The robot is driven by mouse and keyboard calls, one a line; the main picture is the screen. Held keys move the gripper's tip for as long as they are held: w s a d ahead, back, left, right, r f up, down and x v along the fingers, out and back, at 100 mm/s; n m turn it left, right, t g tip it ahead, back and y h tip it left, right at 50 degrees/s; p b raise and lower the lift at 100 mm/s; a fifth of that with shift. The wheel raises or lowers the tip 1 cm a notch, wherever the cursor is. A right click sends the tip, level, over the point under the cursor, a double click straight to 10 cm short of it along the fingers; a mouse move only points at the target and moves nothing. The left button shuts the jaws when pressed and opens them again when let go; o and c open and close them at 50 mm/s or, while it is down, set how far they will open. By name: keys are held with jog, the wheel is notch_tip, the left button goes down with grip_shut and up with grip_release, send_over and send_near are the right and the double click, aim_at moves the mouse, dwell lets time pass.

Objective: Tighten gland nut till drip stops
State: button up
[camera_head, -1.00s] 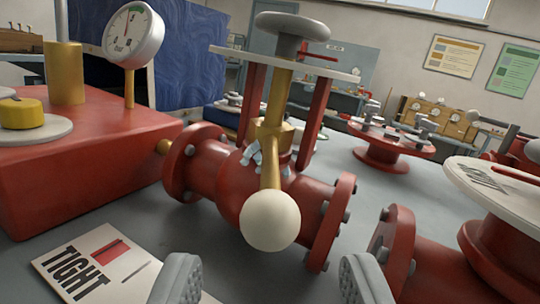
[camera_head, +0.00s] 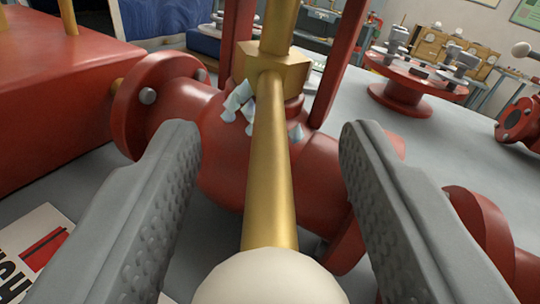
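The brass gland nut (camera_head: 272,72) sits on the brass stem at the top of the red valve body (camera_head: 215,150), between two red yoke posts. Pale blue-white drops (camera_head: 238,104) cluster just below the nut on the valve body. A brass lever (camera_head: 268,170) runs from the nut toward me and ends in a cream ball knob (camera_head: 270,280), cut off by the bottom edge. My gripper (camera_head: 270,150) is open, its two grey padded fingers on either side of the lever with clear gaps. The valve's top and handwheel are out of view.
A red box (camera_head: 60,90) stands at the left. A card (camera_head: 40,250) with a red mark lies at lower left. Another red flanged part (camera_head: 490,245) is at lower right, close to my right finger. A red round stand (camera_head: 410,90) with fittings is behind.

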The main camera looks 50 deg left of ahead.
grip_shut()
jog(key=shift+s+a+m+t+h, duration=0.3)
jog(key=shift+s+m+t+h, duration=0.2)
jog(key=shift+t, duration=0.2)
jog(key=shift+s+a+m+t+h, duration=0.25)
jog(key=shift+s+m+t+h, duration=0.1)
jog(key=shift+m+t+h, duration=0.25)
jog(key=shift+o, duration=0.7)
grip_release()
jog(key=v, duration=1.7)
jog(key=shift+d+f, duration=0.2)
jog(key=shift+s, duration=0.15)
